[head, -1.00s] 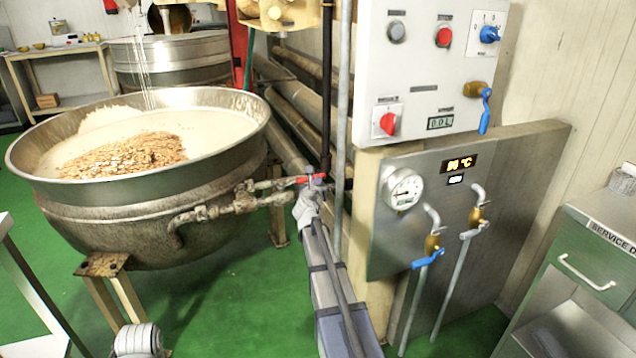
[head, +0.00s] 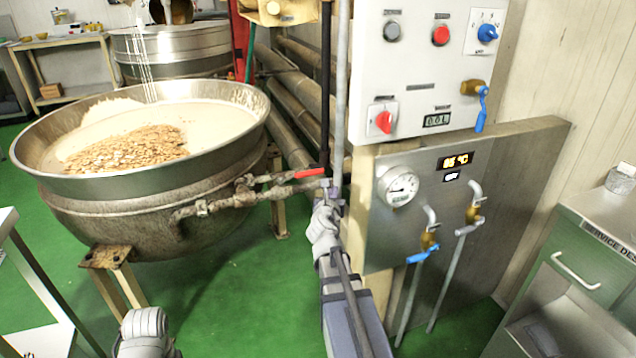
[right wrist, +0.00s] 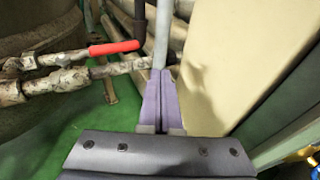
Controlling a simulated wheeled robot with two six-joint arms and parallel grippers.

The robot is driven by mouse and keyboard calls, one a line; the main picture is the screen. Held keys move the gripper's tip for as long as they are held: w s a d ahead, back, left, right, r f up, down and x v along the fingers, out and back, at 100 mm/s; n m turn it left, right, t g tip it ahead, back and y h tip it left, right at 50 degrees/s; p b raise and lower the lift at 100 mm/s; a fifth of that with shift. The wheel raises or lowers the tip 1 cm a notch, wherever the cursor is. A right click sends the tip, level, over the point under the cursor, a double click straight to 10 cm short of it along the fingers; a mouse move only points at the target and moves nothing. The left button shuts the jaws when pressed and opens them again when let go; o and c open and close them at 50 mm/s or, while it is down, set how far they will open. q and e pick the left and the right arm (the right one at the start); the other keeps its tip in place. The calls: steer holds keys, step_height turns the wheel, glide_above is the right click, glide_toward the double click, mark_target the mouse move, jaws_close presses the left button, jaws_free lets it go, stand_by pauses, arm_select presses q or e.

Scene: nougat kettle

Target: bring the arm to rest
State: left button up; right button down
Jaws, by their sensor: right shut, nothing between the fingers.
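My right gripper (head: 328,190) is shut and empty, in front of the pipework between the kettle and the control panel. In the right wrist view its purple fingers (right wrist: 160,82) are together, just right of and below the red valve handle (right wrist: 114,47). The red handle (head: 310,173) lies roughly level on the kettle's pipe, and a small gap shows between it and the fingers. A grey part of my left arm shows at the bottom left of the head view; its gripper is not seen.
The big steel kettle (head: 150,205) with nuts in a pale mass stands left. A panel (head: 425,65) with knobs and blue-handled valves (head: 423,254) is right of my arm. A green service desk (head: 590,265) is at far right. Green floor (head: 225,290) is open between.

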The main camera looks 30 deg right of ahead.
steer(key=s+a+f+m+g+y, duration=0.25)
steer(key=a+f+m, duration=0.4)
steer(key=a, duration=0.45)
steer(key=s+a+f+m+g+y, duration=0.1)
steer(key=a+f+m+g+y, duration=0.15)
steer(key=a+f+m, duration=0.6)
steer(key=s+a+f+m+g+y, duration=0.15)
steer(key=s+a+m+g, duration=0.25)
steer(key=s+a, duration=0.7)
steer(key=s+a+f+m+g+y, duration=0.1)
steer(key=s+a+m+g+y, duration=0.35)
steer(key=a, duration=0.95)
arm_select(q)
step_height(320, 180, up, 29)
steer(key=p, duration=2.8)
steer(key=shift+f+p, duration=0.15)
steer(key=shift+p, duration=0.25)
arm_select(e)
step_height(320, 180, up, 29)
steer(key=s+t+h, duration=0.1)
steer(key=shift+s+f+h, duration=0.15)
steer(key=shift+s+h, duration=0.1)
steer(key=shift+h, duration=0.05)
arm_select(q)
steer(key=shift+c, duration=0.3)
arm_select(e)
steer(key=shift+d+t, duration=0.1)
steer(key=shift+t, duration=0.15)
